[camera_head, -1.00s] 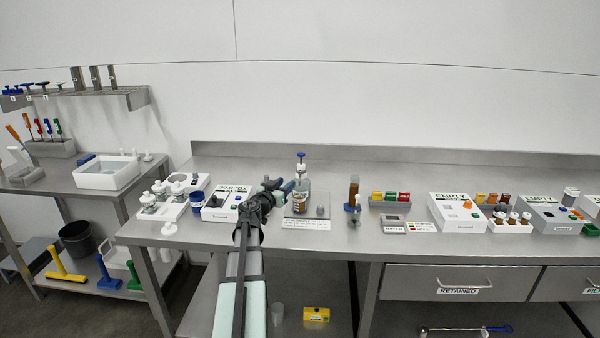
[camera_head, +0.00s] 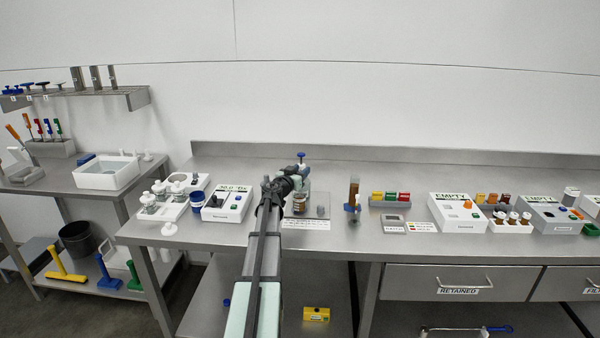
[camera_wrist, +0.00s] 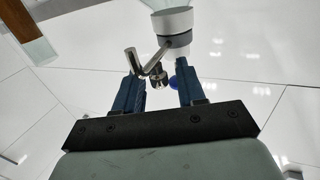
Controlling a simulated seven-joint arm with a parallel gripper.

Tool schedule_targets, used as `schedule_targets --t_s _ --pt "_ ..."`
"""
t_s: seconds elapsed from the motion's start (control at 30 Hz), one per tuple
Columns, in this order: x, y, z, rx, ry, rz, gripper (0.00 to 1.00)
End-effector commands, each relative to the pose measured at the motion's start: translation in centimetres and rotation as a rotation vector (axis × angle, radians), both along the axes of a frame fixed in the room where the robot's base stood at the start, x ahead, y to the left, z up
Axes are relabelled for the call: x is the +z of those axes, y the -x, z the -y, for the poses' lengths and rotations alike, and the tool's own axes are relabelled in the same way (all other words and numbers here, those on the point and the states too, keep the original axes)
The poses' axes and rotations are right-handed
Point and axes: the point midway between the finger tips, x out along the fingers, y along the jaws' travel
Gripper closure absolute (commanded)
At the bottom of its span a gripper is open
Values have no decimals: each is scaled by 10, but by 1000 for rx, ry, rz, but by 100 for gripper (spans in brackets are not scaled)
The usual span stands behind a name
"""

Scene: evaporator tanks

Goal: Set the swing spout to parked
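In the head view a clear bottle with a brown label (camera_head: 300,205) and a blue top (camera_head: 301,155) stands on the steel bench. My gripper (camera_head: 298,172) is at the bottle's upper part, and my wrist hides much of it. In the wrist view a bent metal spout (camera_wrist: 150,64) hangs under a white and grey round cap (camera_wrist: 173,22). The two blue fingers of my gripper (camera_wrist: 158,74) are apart, one on each side of the spout's lower end. I cannot tell whether either finger touches it.
A white box with a display (camera_head: 228,204) is left of my arm. The bench behind the bottle is mostly clear.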

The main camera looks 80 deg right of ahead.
Motion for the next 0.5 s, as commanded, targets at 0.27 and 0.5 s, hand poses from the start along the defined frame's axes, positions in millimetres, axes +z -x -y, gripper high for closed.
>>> schedule_targets --t_s 0.27,0.5 --pt "0 0 0 0 0 0 65" --pt "0 0 0 0 0 0 88"
